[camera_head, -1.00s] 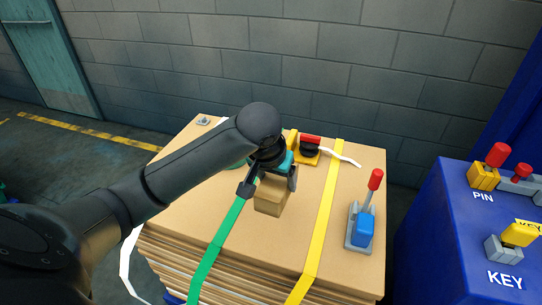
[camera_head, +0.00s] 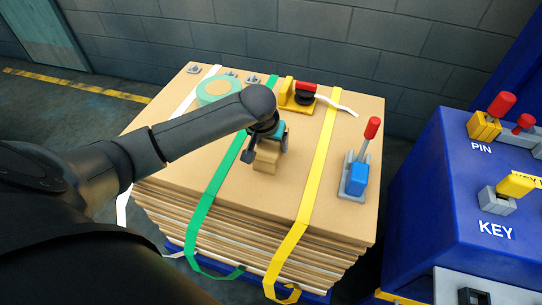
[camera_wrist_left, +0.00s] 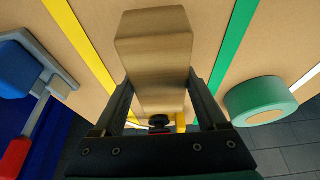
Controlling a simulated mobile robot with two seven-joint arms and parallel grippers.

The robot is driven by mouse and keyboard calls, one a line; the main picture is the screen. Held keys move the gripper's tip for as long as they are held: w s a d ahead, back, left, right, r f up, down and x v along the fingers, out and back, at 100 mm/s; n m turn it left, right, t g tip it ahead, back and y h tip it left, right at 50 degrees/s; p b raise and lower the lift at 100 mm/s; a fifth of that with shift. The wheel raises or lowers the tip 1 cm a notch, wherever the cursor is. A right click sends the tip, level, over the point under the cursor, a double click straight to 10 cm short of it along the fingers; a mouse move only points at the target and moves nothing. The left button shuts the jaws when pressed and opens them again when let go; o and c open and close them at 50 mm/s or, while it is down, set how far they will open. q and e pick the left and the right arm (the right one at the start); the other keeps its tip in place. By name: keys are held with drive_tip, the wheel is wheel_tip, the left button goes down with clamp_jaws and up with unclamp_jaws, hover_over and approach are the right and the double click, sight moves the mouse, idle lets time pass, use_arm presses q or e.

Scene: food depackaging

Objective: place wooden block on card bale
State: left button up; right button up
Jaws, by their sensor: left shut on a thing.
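The wooden block (camera_head: 266,161) is a plain light-brown cuboid. My left gripper (camera_head: 266,147) is shut on it, over the top of the card bale. In the left wrist view the block (camera_wrist_left: 155,50) sits between the two fingers (camera_wrist_left: 160,100). The card bale (camera_head: 225,225) is a stack of brown sheets with a flat top. The block is between the green strap (camera_head: 213,190) and the yellow strap (camera_head: 318,165), nearer the green one. I cannot tell whether its underside touches the card. My right gripper is not in view.
A green tape roll (camera_head: 216,91) lies at the bale's back left. A yellow tool with a red handle (camera_head: 297,96) stands at the back. A blue-and-grey lever tool (camera_head: 355,175) stands on the right. A blue cabinet (camera_head: 445,190) stands beside the bale.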

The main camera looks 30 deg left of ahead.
use_arm(q)
drive_tip(key=shift+f, duration=0.65)
drive_tip(key=shift+f+b, duration=0.45)
drive_tip(key=shift+f, duration=1.2)
drive_tip(key=shift+f, duration=0.15)
drive_tip(key=o, duration=1.5)
drive_tip(key=shift+r, duration=0.25)
drive_tip(key=p+v, duration=0.3)
drive_tip(key=v, duration=0.8)
drive_tip(key=shift+s+d+r, duration=0.1)
drive_tip(key=shift+s+r, duration=0.15)
drive_tip(key=shift+r, duration=0.1)
